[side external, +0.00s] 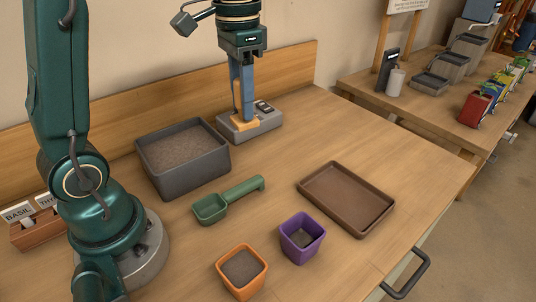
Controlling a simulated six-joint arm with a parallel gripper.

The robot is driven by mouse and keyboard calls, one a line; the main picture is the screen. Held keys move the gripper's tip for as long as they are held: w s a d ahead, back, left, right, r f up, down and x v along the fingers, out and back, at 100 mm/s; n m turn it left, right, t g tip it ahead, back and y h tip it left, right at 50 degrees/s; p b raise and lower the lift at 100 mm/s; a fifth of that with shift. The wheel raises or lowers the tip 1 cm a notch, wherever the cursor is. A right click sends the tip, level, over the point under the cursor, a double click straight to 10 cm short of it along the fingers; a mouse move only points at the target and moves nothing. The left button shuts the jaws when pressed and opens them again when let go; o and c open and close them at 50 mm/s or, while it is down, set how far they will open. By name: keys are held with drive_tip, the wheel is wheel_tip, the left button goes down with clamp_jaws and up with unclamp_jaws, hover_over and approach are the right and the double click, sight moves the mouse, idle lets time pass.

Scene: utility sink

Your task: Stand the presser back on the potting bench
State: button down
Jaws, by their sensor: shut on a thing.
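My gripper (243,108) points straight down at the back of the potting bench (300,146). Its long blue-grey fingers are closed around the presser (244,125), a tan wooden piece with a flat block at its lower end. The presser looks upright, with the fingers hiding most of its upper part. Its block overlaps a low grey device (268,119) with dark buttons. I cannot tell whether the block rests on this device or hangs just above it.
A grey soil bin (187,183) stands left of the gripper. A green scoop (229,200), an orange pot (241,289), a purple pot (302,257) and a brown tray (322,185) stand nearer the front. Bare bench lies between the grey device and the tray.

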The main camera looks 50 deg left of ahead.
drive_tip(key=w+a+f+n, duration=0.1)
drive_tip(key=a+f, duration=0.1)
drive_tip(key=a, duration=0.5)
drive_tip(key=w+a+f+n, duration=0.1)
drive_tip(key=a+f, duration=0.1)
drive_tip(key=a, duration=0.5)
drive_tip(key=w+d+f, duration=0.3)
drive_tip(key=d, duration=0.1)
drive_tip(key=w+d+f, duration=0.4)
drive_tip(key=shift+w, duration=0.1)
drive_tip(key=shift+d+f, duration=0.1)
drive_tip(key=shift+f, duration=1.95)
drive_tip(key=shift+f, duration=0.1)
drive_tip(key=c, duration=0.6)
unclamp_jaws()
drive_tip(key=shift+o, duration=0.2)
